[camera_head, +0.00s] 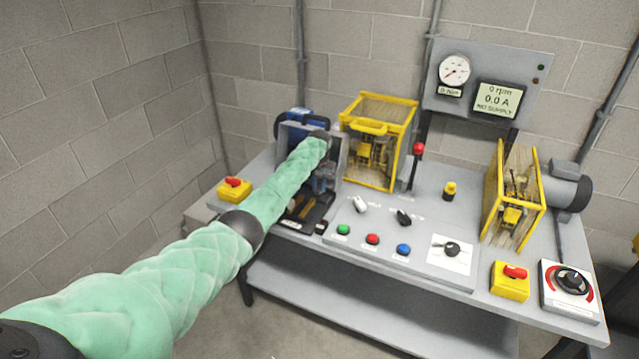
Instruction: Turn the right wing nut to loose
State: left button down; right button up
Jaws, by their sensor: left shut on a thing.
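My left arm, in a pale green sleeve, reaches from the lower left to the motor unit (294,128) at the back left of the bench. My left gripper (321,184) points down at the right side of this unit, beyond the dark wrist. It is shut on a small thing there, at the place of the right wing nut. The wing nut is too small and too hidden by the gripper and arm to make out, so its turn angle cannot be told. My right gripper is not in view.
A yellow-framed guard (378,98) stands just right of my gripper. A red-knobbed lever (418,150) and a second yellow guard (490,190) stand farther right. Switches and coloured buttons fill the front panel (345,252). A yellow box with a red switch (235,190) sits left of the arm.

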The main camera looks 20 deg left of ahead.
pick_arm(q)
jog(key=n+p, duration=0.1)
jog(key=n, duration=0.1)
jog(key=n+p, duration=0.1)
jog(key=n, duration=0.2)
jog(key=shift+r+n, duration=0.2)
jog(key=shift+n, duration=0.1)
jog(key=shift+a+n+p, duration=0.1)
jog(key=shift+n+p, duration=0.4)
jog(key=shift+n, duration=0.3)
jog(key=n+p, duration=0.1)
jog(key=n, duration=0.2)
jog(key=shift+n, duration=0.4)
jog(key=n+p, duration=0.1)
jog(key=n, duration=0.3)
jog(key=shift+s+a+n, duration=0.1)
jog(key=shift+s+n, duration=0.05)
jog(key=shift+n, duration=0.25)
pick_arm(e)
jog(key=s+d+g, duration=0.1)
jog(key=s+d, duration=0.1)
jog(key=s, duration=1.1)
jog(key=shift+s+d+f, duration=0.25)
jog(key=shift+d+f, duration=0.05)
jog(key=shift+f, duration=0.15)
pick_arm(q)
jog(key=shift+n, duration=0.3)
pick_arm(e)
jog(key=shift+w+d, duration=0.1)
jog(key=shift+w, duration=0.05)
